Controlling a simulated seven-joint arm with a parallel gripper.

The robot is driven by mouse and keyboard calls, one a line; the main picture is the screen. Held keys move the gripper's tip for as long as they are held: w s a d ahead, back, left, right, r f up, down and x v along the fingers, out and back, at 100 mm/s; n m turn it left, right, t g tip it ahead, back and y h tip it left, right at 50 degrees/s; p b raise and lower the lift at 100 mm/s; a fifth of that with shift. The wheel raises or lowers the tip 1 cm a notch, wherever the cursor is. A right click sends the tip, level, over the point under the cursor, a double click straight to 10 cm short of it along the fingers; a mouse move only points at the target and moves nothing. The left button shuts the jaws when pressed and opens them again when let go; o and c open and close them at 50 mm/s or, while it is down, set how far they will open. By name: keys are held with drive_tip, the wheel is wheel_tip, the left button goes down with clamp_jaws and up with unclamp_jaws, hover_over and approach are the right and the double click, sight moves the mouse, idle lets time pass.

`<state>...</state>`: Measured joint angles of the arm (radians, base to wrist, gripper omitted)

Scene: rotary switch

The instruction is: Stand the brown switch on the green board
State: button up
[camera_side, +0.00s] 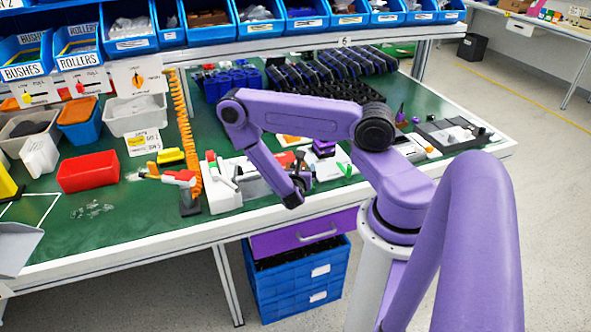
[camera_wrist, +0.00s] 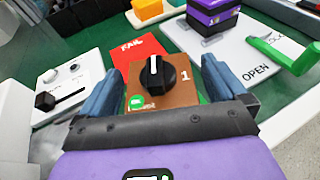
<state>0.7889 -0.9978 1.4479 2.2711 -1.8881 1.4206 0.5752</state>
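In the wrist view, the brown switch (camera_wrist: 175,68) is a brown block with a black knob, a white pointer line, a "1" mark and a green patch near its front. It lies between the two blue-grey fingers of my gripper (camera_wrist: 162,74). The fingers are spread, with narrow gaps showing beside the block. In the side view, my gripper (camera_side: 294,194) is low near the bench's front edge, and I cannot make out the switch there. The green bench top (camera_side: 150,218) is the broad green surface I see; I cannot pick out a separate green board.
A red "FAIL" card (camera_wrist: 135,48) lies beside the switch. A white "OPEN" plate (camera_wrist: 252,58) with a green handle is at right, and a white panel with a black knob (camera_wrist: 68,88) at left.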

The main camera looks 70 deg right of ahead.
drive_tip(key=shift+r, duration=0.15)
drive_tip(key=s+a+r+m+g+y, duration=0.1)
drive_tip(key=s+a+r+m+g, duration=0.1)
drive_tip(key=a+r+m, duration=0.35)
drive_tip(key=s+a+r+m+g+y, duration=0.1)
drive_tip(key=s+a+r+m, duration=0.15)
drive_tip(key=a+r, duration=0.65)
drive_tip(key=s+a+r+m+g+y, duration=0.1)
drive_tip(key=s+a+r+y, duration=0.3)
drive_tip(key=s+a+y, duration=0.2)
drive_tip(key=s+a+r+m+g+y, duration=0.1)
drive_tip(key=s+a+r+y, duration=0.4)
drive_tip(key=a, duration=0.3)
drive_tip(key=shift+s+a+g+y, duration=0.2)
drive_tip(key=shift+s+g+y, duration=0.15)
drive_tip(key=shift+s, duration=0.3)
drive_tip(key=shift+r, duration=0.1)
idle(0.6)
